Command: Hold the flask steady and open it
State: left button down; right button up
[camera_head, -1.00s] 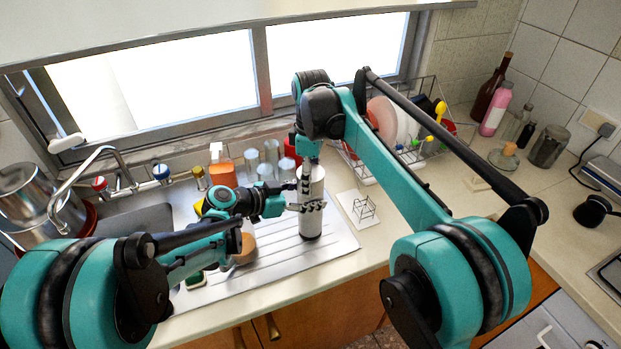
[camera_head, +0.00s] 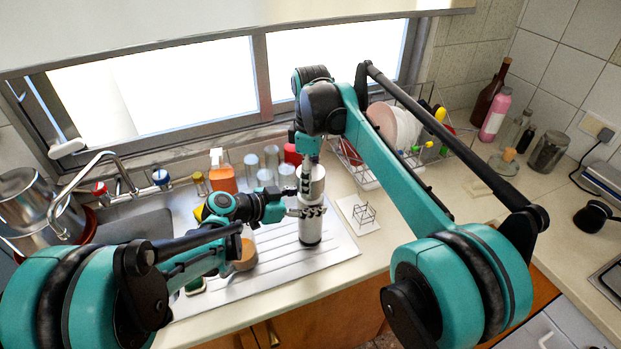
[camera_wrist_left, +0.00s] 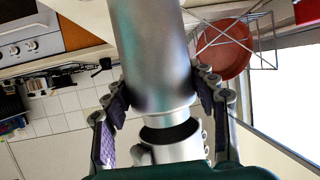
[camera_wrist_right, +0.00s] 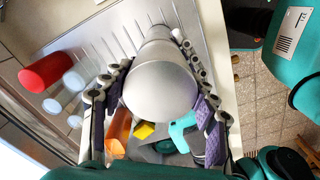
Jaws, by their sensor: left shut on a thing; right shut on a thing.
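The flask (camera_head: 310,229) stands upright on the grooved draining board (camera_head: 270,262). It is a pale grey cylinder with a silver sheen in the left wrist view (camera_wrist_left: 152,55). My left gripper (camera_head: 307,212) is shut around its body from the left. My right gripper (camera_head: 310,180) reaches down from above and is shut on the lid (camera_head: 318,174), whose round grey end fills the middle of the right wrist view (camera_wrist_right: 160,92). In the left wrist view the lid (camera_wrist_left: 178,153) sits apart from the flask's neck, with a dark hollow showing at the gap.
Glasses (camera_head: 265,176), an orange bottle (camera_head: 222,178) and a red cup (camera_head: 292,155) stand behind the flask. A dish rack (camera_head: 440,148) is behind that.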

jog(key=shift+r, duration=2)
pick_arm(q)
jog(key=shift+c, duration=2.1)
grip_release()
